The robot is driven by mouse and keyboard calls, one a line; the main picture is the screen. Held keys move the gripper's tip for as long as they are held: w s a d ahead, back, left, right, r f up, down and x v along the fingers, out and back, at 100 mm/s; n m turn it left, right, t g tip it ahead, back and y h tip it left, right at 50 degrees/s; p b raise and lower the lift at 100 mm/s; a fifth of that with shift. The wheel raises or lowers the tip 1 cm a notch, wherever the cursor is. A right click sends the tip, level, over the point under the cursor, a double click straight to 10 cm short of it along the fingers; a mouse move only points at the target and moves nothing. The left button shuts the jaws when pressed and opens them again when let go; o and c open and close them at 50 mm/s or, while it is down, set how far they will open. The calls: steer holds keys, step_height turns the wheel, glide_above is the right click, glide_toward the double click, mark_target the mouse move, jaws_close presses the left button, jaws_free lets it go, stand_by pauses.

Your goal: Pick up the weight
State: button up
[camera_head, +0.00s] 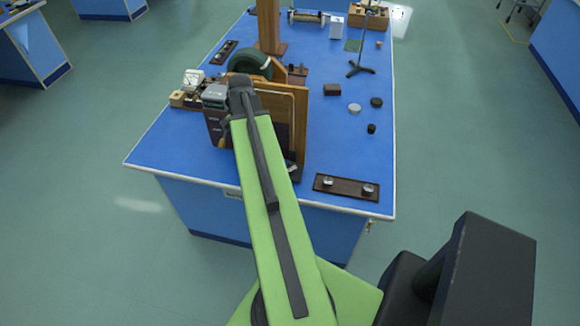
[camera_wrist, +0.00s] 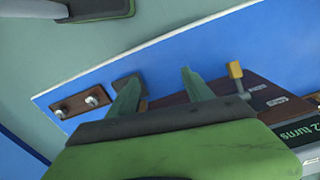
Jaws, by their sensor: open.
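Several small pieces that could be the weight stand on the right part of the blue bench in the head view: a silver disc (camera_head: 354,108), a dark disc (camera_head: 376,102) and a small black cylinder (camera_head: 371,128). I cannot tell which one is the weight. My gripper (camera_wrist: 160,76) shows in the wrist view with its two green fingers apart and nothing between them. In the head view my arm reaches over the bench to the left of these pieces, and its fingers cannot be made out. None of these pieces is clearly visible in the wrist view.
A wooden apparatus (camera_head: 303,115) stands beside my arm. A dark plate with two silver knobs (camera_head: 340,188) lies at the bench's front edge. In the wrist view a labelled device with a yellow-tipped lever (camera_wrist: 235,71) is close on the right. The bench's right front is mostly clear.

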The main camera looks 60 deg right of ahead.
steer(key=s+d+r+m, duration=0.2)
steer(key=s+d+m, duration=0.3)
steer(key=s+d, duration=0.5)
steer(key=b, duration=1.2)
glide_above(291, 167)
step_height(291, 167, down, 13)
steer(key=shift+s+f, duration=0.1)
steer(key=f+b, duration=0.5)
steer(key=shift+w+f, duration=0.1)
steer(key=shift+w, duration=0.1)
steer(key=shift+r, duration=0.2)
jaws_close()
